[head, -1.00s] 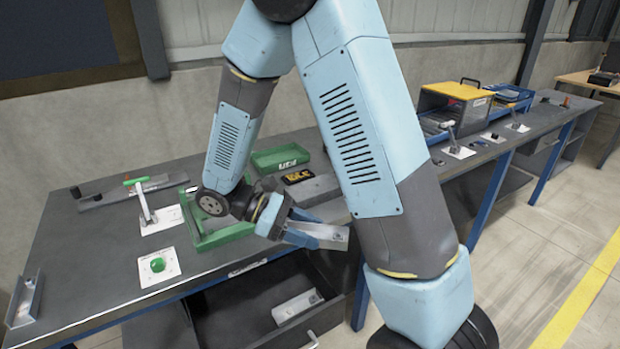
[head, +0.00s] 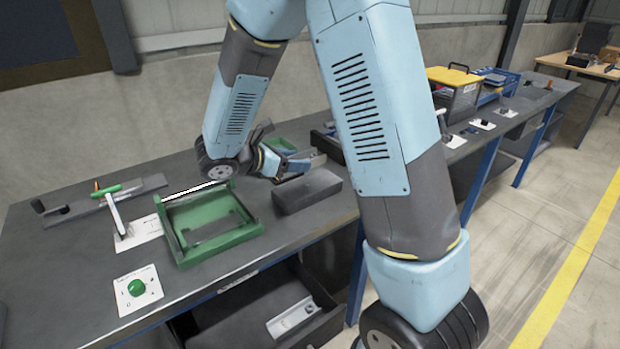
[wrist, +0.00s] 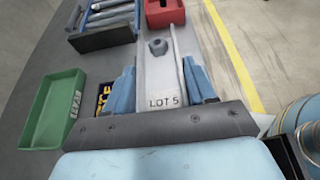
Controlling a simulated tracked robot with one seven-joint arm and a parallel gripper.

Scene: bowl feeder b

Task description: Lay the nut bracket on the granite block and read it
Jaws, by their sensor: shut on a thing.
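The nut bracket (wrist: 157,80) is a pale metal channel with a dark nut near its far end and "LOT 5" marked near my end. My gripper (wrist: 162,86) is shut on it, with a blue finger on each side. In the head view my gripper (head: 284,168) holds the bracket (head: 307,161) above the bench, near the back of the dark grey granite block (head: 308,192). Their exact gap is hard to tell. The block's top looks bare. The block cannot be made out in the wrist view.
A green tray fixture (head: 240,236) stands left of the block. A green bin (wrist: 36,138) and a red bin (wrist: 182,13) show in the wrist view. Another metal bracket (head: 291,316) lies in the open drawer (head: 235,308) below. A toggle clamp (head: 119,215) stands at left.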

